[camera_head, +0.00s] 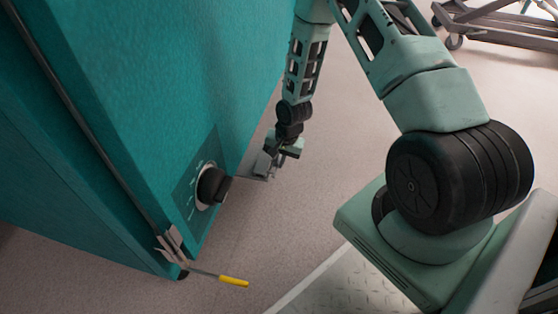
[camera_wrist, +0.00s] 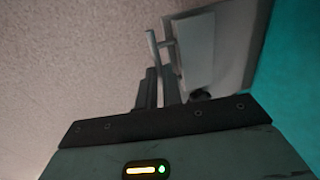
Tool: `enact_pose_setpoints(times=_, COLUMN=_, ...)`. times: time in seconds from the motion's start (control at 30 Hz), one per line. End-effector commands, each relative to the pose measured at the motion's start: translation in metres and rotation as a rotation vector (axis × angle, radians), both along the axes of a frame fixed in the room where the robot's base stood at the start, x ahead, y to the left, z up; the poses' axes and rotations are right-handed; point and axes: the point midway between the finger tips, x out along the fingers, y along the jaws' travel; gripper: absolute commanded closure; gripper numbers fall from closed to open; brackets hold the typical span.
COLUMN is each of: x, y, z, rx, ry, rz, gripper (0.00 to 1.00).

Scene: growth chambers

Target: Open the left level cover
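The level cover (camera_wrist: 197,50) is a pale grey plate beside the teal wall in the wrist view, with a thin bar handle (camera_wrist: 152,42) on its left side. In the head view a small grey plate, seemingly the same cover (camera_head: 258,174), sticks out past the cabinet's right edge. My gripper (camera_head: 276,156) is low beside that edge, at the plate. In the wrist view my dark fingers (camera_wrist: 160,72) are close together, with the lower end of the handle between their tips. They look shut on it, though the contact is dim.
The teal cabinet (camera_head: 190,80) fills the left. Its face carries a black knob (camera_head: 212,186) and, at the lower corner, a metal latch with a yellow-handled lever (camera_head: 233,281). A wheeled cart (camera_head: 490,22) stands at the back right. The floor between is clear.

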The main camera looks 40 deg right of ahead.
Motion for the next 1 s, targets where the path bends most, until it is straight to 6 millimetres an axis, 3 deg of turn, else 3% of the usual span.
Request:
enact_pose_setpoints(times=0.5, x=0.007, y=0.007, z=0.023, rx=-0.166, ry=0.213, rz=0.007, gripper=1.0)
enact_pose_setpoints(times=1.0, x=0.011, y=0.009, z=0.027, rx=-0.251, ry=0.323, rz=0.0, gripper=1.0)
